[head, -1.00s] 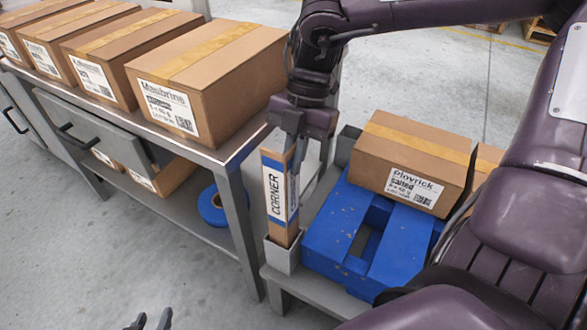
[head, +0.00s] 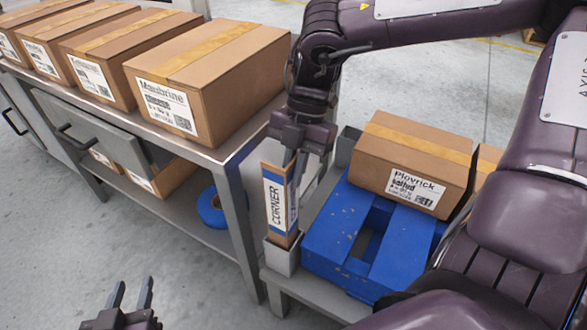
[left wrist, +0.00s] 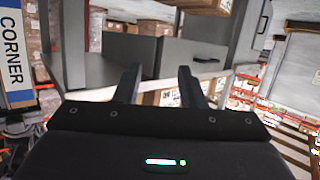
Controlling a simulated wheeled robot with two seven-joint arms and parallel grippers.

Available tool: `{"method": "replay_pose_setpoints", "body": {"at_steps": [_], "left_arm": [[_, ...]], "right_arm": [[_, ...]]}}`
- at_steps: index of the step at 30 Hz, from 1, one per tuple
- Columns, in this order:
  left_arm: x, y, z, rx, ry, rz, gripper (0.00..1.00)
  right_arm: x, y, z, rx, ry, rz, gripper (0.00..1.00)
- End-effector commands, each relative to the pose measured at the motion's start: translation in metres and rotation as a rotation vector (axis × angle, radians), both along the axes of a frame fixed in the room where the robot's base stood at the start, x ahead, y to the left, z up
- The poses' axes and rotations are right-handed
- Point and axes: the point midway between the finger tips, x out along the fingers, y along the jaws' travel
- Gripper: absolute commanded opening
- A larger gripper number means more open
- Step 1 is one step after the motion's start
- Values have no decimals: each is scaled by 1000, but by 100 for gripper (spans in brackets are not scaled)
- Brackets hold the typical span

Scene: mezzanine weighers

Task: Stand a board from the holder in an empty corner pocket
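A brown corner board (head: 278,205) with a white and blue "CORNER" label is roughly upright, its lower end inside the grey corner pocket (head: 283,258) at the stand's near left corner. My right gripper (head: 293,168) is shut on the board's upper end; the fingers are partly hidden. The board's labelled face also shows at the left edge of the left wrist view (left wrist: 13,50). My left gripper (head: 132,288) is low at the bottom left of the head view, open and empty; its spread fingers show in the left wrist view (left wrist: 160,78). I cannot make out the board holder.
A blue pallet (head: 325,230) lies beside the pocket, with a carton (head: 412,165) on it. Another grey upright piece (head: 346,143) stands at the back left of the stand. A steel bench (head: 225,150) with several cartons is to the left.

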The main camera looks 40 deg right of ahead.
Motion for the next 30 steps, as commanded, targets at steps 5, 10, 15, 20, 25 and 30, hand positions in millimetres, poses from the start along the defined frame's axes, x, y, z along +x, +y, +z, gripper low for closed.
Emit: {"method": "replay_pose_setpoints", "body": {"at_steps": [5,10,15,20,25,30], "left_arm": [[0,0,1,0,-1,0,36],[0,0,1,0,-1,0,36],[-1,0,0,4,9,0,36],[-14,3,-28,51,132,-7,36],[-36,7,-62,119,297,-20,36],[-64,14,-93,188,466,-35,36]], "right_arm": [[0,0,0,0,0,0,27],[0,0,0,0,0,0,27],[0,0,2,0,0,0,27],[2,-4,13,-2,-1,-1,27],[5,-11,31,-3,-2,-1,27],[8,-17,49,-1,-2,0,27]]}}
